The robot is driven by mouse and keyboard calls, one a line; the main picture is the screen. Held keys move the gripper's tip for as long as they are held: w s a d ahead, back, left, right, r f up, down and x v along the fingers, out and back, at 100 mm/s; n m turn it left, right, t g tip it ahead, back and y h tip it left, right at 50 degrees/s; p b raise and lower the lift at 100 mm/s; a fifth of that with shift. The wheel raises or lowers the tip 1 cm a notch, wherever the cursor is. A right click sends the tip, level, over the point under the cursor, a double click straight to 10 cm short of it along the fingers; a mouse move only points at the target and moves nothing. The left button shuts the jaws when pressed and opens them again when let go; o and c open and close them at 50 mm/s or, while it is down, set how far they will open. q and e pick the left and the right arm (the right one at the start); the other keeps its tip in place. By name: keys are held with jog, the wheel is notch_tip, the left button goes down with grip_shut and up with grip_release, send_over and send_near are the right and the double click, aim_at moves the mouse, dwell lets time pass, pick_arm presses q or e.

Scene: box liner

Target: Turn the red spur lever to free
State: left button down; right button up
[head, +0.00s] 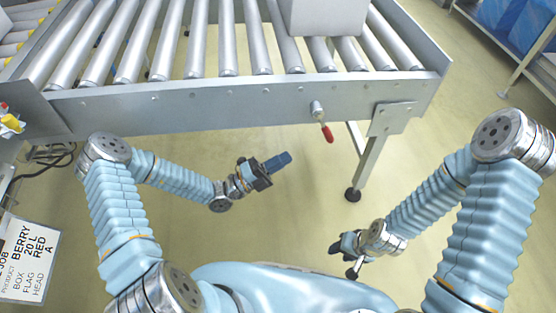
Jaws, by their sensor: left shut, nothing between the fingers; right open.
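The red spur lever (327,133) hangs from a small metal pivot on the front side rail of the roller conveyor (250,105). Its red tip points down and slightly right. My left gripper (283,160) is shut and empty, below the rail and to the left of the lever, apart from it. My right gripper (346,258) is lower in the picture, well below the lever, and is open. Its fingers are small and partly hidden by its own wrist.
A grey box (325,17) sits on the rollers at the top. A conveyor leg (367,165) stands right of the lever. A printed job card (27,258) is at lower left. Blue bins (508,25) are on a rack at upper right. The floor between is clear.

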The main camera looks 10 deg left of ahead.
aim_at(324, 124)
pick_arm(q)
jog(key=x, duration=1)
jog(key=shift+d, duration=0.2)
jog(key=shift+d, duration=0.15)
